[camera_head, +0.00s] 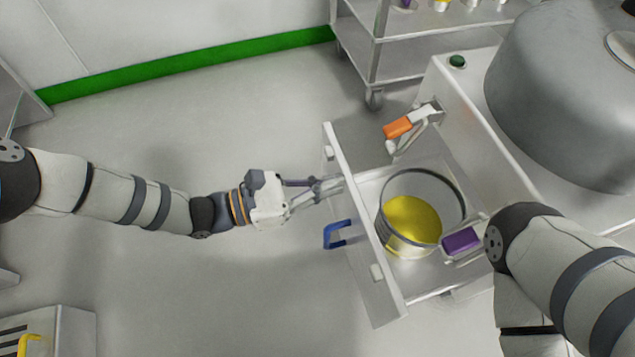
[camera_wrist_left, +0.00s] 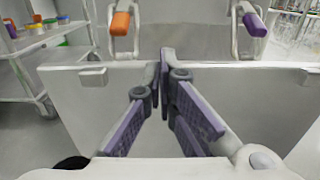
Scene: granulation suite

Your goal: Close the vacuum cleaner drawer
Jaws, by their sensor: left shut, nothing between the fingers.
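The vacuum cleaner drawer stands pulled out in the head view. Its flat metal front panel (camera_head: 375,265) faces left and bears a blue handle (camera_head: 336,235). Inside stands a round metal bucket (camera_head: 401,250) with yellow contents (camera_head: 411,219). My left gripper (camera_head: 337,184) is shut and empty at the outer side of the front panel, above the blue handle in the picture. In the left wrist view, its purple-padded fingers (camera_wrist_left: 164,75) meet before the panel (camera_wrist_left: 91,105). I cannot tell whether they touch it. My right gripper is out of view.
An orange latch (camera_head: 397,127) and a purple latch (camera_head: 461,240) sit on the cabinet, which carries a large grey vessel (camera_head: 565,95) and a green button (camera_head: 457,61). A wheeled metal shelf (camera_head: 405,58) stands behind.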

